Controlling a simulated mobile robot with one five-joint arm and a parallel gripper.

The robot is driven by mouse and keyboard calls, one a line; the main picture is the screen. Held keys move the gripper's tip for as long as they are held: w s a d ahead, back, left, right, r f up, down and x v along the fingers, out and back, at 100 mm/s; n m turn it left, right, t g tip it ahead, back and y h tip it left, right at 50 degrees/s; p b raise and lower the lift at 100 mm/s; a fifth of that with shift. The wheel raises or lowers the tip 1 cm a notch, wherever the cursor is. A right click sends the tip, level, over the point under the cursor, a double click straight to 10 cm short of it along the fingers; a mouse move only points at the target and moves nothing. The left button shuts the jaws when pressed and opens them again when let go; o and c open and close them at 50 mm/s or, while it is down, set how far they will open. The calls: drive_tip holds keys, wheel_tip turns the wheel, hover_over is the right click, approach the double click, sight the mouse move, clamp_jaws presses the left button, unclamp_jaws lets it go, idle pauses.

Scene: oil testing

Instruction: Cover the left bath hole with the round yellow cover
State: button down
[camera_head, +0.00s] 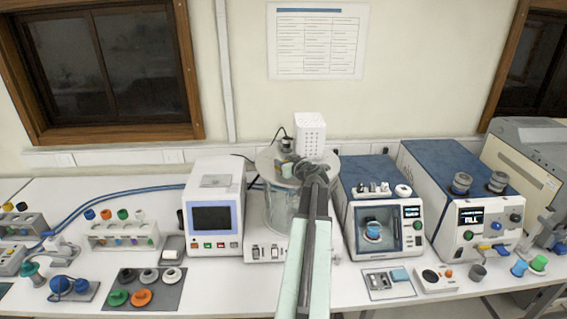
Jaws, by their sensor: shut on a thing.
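The bath is a clear glass vessel (277,212) with a round pale lid (266,164) on a white base, right of the white unit with a screen. My arm reaches up over it from the bottom of the picture and hides the right part of the lid. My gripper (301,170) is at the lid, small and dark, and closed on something. The thing in its jaws is too hidden to make out. No round yellow cover shows clearly anywhere. The left bath hole cannot be made out.
A dark mat (172,297) at the front left holds green, orange, grey and white round pieces, with a bare spot at its lower right. A white perforated box (310,136) rises behind the lid. A blue-topped machine (362,172) stands close on the right.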

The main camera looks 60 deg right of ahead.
drive_tip(key=shift+f, duration=0.25)
drive_tip(key=c, duration=1.3)
unclamp_jaws()
drive_tip(key=shift+o, duration=0.2)
drive_tip(key=shift+p+v, duration=0.4)
drive_tip(key=shift+v, duration=1.3)
drive_tip(key=shift+p+v, duration=1.05)
drive_tip(key=shift+v, duration=2.85)
